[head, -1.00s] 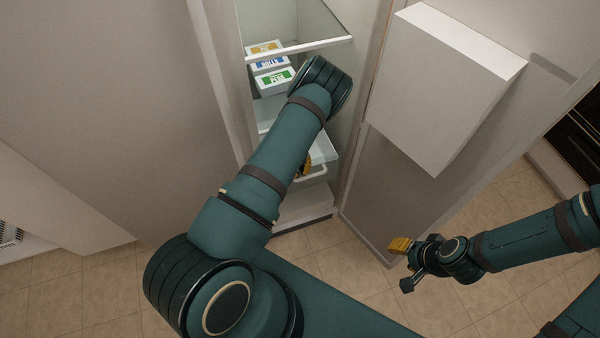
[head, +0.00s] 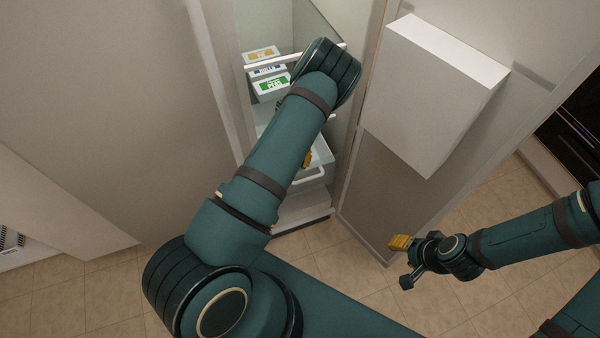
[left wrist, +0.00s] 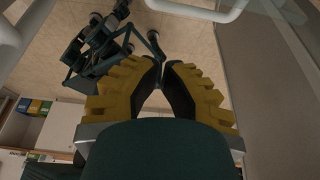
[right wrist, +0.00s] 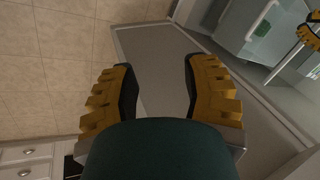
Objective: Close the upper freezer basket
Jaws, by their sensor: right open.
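The upper freezer basket is hard to separate from the lower one; a clear basket with a white handle (head: 309,177) stands out of the open freezer, partly behind my left arm. Its inside is mostly hidden. In the head view my left gripper is almost wholly hidden, with only a yellow patch (head: 307,159) above the handle. In the left wrist view its fingertips (left wrist: 163,62) meet with nothing between them, and a white handle bar (left wrist: 205,12) lies beyond, apart from them. My right gripper (head: 403,263) is open and empty, low in front of the door; its fingers also show in the right wrist view (right wrist: 158,78).
Several labelled boxes (head: 270,86) sit on a shelf above the basket. The open freezer door (head: 380,190) with a white bin (head: 435,95) stands to the right. A tall panel (head: 110,110) stands left. Tiled floor (head: 340,265) is clear in front.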

